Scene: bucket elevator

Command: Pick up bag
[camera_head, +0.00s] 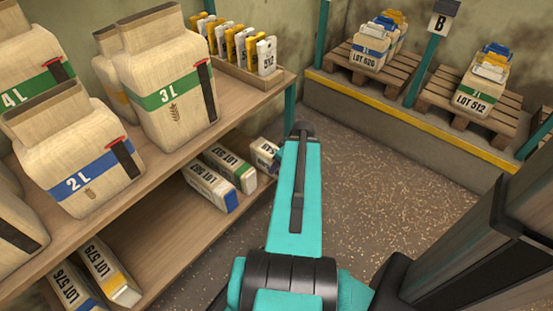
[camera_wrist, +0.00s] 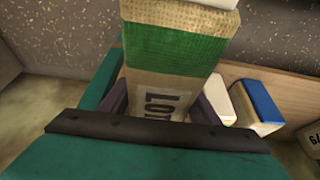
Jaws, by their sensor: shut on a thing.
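In the wrist view my gripper (camera_wrist: 165,108) has its dark fingers on both sides of a pale bag (camera_wrist: 180,85) with a broad green band and dark print starting "LO". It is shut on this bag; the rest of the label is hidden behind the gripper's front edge. In the head view my teal arm reaches toward the right end of the lower shelf, and its gripper is not clearly visible. A small bag (camera_head: 264,155) lies there, partly hidden by the arm. I cannot tell whether it is the held one.
A blue-banded bag (camera_head: 207,187) and a green-banded bag (camera_head: 231,168) lie on the lower shelf (camera_head: 150,245). Large sacks, such as the 3L sack (camera_head: 165,80), and a tag rack (camera_head: 250,75) stand above. Pallets with bags (camera_head: 474,100) are at the back right. Speckled floor lies between.

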